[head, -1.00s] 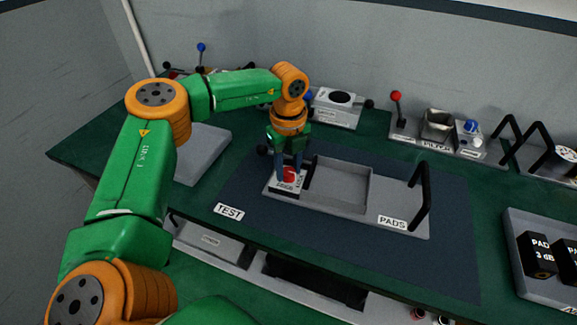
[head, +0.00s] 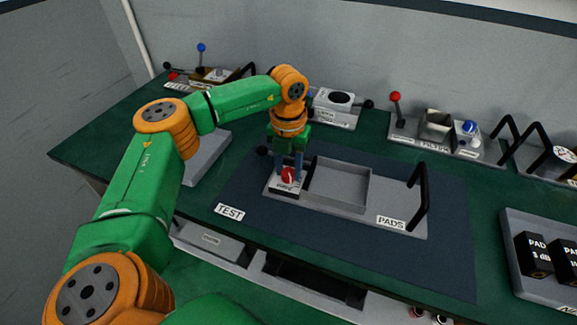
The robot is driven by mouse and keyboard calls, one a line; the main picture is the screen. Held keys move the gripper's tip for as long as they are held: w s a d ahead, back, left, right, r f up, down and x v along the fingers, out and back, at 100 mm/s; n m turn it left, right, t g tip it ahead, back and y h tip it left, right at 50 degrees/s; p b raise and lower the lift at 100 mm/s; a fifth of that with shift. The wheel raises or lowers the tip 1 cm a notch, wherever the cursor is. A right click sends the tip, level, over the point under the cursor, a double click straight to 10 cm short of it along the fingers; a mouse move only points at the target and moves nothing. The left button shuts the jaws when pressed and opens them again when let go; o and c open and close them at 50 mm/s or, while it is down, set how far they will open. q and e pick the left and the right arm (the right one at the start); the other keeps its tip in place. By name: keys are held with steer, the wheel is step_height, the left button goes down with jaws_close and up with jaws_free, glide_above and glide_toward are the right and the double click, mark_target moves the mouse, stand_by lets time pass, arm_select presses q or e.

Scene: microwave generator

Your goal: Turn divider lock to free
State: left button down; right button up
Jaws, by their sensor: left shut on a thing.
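The divider lock is a red knob (head: 289,175) on the left end of a grey tray fixture (head: 395,212) on the dark blue mat. My left gripper (head: 288,172) points down over the knob and is shut on it, with a finger on each side. A small label on the block in front of the knob is too small to read. The fixture has an empty-looking recessed tray in its middle and a black handle (head: 423,195) at its right end. My right gripper is not in view.
TEST (head: 229,212) and PADS (head: 391,222) labels lie in front. Behind stand a grey box (head: 341,106), a red-knobbed lever (head: 395,97) and a FILTER unit (head: 436,137). A bin with black PAD blocks (head: 533,255) is at the right. The mat's front right is clear.

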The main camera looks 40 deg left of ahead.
arm_select(q)
steer(key=m, duration=0.3)
steer(key=shift+m, duration=2)
steer(key=shift+c, duration=2.2)
jaws_free()
